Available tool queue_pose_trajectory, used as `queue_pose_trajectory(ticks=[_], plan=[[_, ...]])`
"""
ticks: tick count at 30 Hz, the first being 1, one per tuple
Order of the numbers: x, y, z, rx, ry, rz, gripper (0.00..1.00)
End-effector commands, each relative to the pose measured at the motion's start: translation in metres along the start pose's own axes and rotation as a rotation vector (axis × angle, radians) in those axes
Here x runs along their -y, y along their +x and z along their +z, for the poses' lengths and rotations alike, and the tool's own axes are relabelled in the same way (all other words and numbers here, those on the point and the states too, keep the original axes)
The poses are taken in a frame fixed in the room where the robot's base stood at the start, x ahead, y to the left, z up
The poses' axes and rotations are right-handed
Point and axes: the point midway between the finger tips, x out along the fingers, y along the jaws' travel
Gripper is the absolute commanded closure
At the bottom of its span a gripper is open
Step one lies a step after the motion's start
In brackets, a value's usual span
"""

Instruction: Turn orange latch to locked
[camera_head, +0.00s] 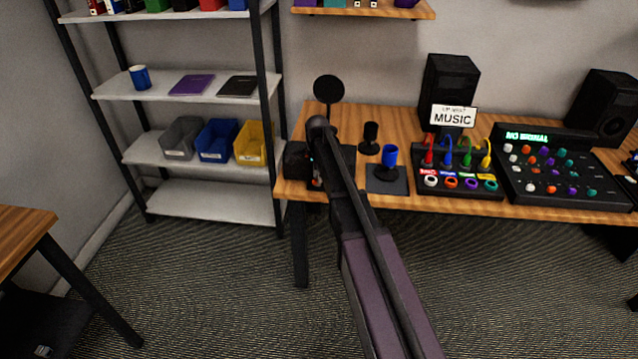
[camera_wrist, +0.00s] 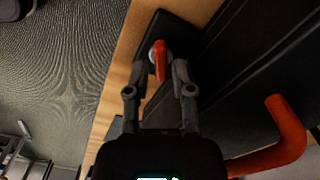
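In the wrist view a short orange latch (camera_wrist: 160,62) with a pale round base sits on a dark plate near the wooden table's edge. My gripper (camera_wrist: 158,68) is open, with one finger on each side of the latch. Gaps show between the fingertips and the latch, though the depth is hard to judge. In the head view my arm covers most of my gripper and the latch cannot be made out there. I cannot tell from these frames whether the latch stands at locked.
A curved orange-red handle (camera_wrist: 287,135) is right of my gripper, beside a dark ribbed surface (camera_wrist: 245,75). A shelf (camera_head: 195,148) is left.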

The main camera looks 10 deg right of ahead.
Motion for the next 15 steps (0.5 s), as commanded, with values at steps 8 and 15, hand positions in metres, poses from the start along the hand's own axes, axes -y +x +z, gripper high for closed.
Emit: queue_pose_trajectory(ticks=[8, 15], plan=[[0.0000, 0.0115, 0.0000, 0.000, 0.000, 0.000, 0.69], [0.0000, 0.0116, 0.0000, 0.000, 0.000, 0.000, 0.69]])
